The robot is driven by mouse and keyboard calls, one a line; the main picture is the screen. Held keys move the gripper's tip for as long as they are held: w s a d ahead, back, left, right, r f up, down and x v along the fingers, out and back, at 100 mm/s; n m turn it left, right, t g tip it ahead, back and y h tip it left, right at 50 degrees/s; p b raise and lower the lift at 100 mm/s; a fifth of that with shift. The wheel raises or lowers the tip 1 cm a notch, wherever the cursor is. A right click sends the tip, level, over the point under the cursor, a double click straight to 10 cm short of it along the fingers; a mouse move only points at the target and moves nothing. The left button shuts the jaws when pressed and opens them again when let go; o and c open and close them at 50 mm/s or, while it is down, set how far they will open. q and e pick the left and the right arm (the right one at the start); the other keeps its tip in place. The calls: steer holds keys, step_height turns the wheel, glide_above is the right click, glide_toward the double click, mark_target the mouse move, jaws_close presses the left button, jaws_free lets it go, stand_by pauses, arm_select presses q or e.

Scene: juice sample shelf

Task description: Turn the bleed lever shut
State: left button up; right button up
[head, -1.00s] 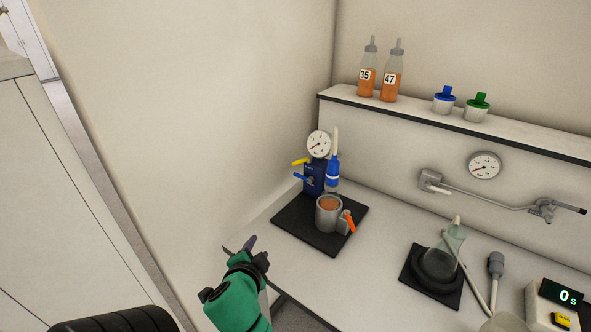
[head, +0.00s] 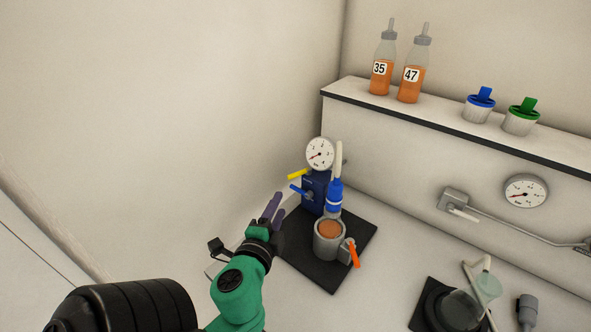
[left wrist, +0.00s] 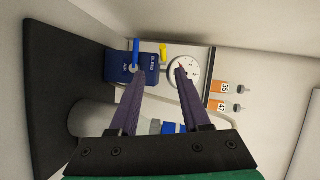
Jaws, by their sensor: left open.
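The blue valve block (head: 315,190) stands on the dark mat (head: 345,250) below a round white gauge (head: 320,154). It carries a yellow lever (head: 299,174) above a blue lever (head: 298,190), both pointing left. The left wrist view shows the block (left wrist: 118,66) sideways, with small lettering that seems to include "BLEED"; I cannot tell for sure which lever it marks. My left gripper (head: 272,207) is open and empty, left of and below the levers. In the left wrist view its fingers (left wrist: 160,82) point at the block, one tip overlapping it below the blue lever (left wrist: 136,52).
A grey cup (head: 328,242) with orange contents and an orange-handled clamp stands in front of the block, under a blue-and-white fitting (head: 334,195). A wall lies close on the left. Bottles 35 (head: 381,72) and 47 (head: 411,75) stand on the shelf.

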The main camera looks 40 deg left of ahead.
mark_target(292, 178)
arm_select(q)
steer(key=p+x, duration=0.1)
steer(key=x, duration=0.2)
steer(key=p+x, duration=0.1)
steer(key=x, duration=0.2)
steer(key=r+p+x, duration=0.1)
steer(key=x, duration=0.2)
steer(key=shift+w+a+f+p, duration=0.1)
steer(key=shift+w+a+p, duration=0.05)
steer(key=shift+w+p, duration=0.15)
steer(key=x, duration=0.3)
steer(key=shift+f, duration=0.15)
steer(key=shift+s, duration=0.15)
steer(key=shift+c, duration=1.2)
jaws_close()
arm_select(e)
steer(key=s+r, duration=0.2)
steer(key=r, duration=0.1)
steer(key=s+r, duration=0.1)
steer(key=shift+d+r, duration=0.15)
steer(key=shift+d, duration=0.2)
arm_select(q)
steer(key=shift+f, duration=0.1)
arm_select(e)
steer(key=shift+w+d, duration=0.1)
steer(key=shift+d, duration=0.15)
